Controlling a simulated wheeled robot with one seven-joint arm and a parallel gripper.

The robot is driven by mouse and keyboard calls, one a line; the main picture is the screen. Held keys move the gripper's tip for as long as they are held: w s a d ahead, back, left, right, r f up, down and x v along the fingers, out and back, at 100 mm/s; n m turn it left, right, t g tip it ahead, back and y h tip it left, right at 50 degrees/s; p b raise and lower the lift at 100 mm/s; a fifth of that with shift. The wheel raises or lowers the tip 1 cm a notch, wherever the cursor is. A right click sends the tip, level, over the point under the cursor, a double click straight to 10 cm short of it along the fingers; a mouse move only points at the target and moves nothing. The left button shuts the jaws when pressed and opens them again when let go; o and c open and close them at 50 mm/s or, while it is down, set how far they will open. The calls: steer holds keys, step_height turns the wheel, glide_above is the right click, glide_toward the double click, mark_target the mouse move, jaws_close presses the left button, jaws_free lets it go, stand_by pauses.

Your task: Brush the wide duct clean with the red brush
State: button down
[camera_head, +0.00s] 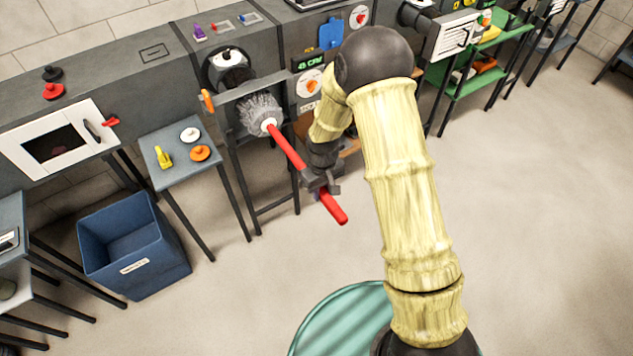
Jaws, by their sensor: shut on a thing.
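The red brush (288,147) has a long red handle and a round grey bristle head (259,113). My gripper (322,184) is shut on the handle, toward its near end. The brush slants up and left, its head close in front of a round dark duct opening (231,68) in the grey unit. The head sits a little below and right of that opening. I cannot tell whether the head touches the unit. My arm hides part of the unit to the right, and no label shows which duct is the wide one.
A small table (176,176) with a yellow item and two round discs stands left, beside a blue bin (137,244). A green shelf (475,85) stands right. The floor at right is clear.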

mark_target(339, 212)
steer(key=shift+s+d+b, duration=0.1)
steer(key=shift+s+d, duration=0.7)
steer(key=shift+s, duration=0.35)
steer(key=shift+s+d+b, duration=0.1)
steer(key=shift+s+d, duration=0.65)
steer(key=shift+s, duration=0.4)
steer(key=shift+s+d+b, duration=0.1)
steer(key=shift+s+d, duration=0.7)
steer(key=shift+s, duration=0.35)
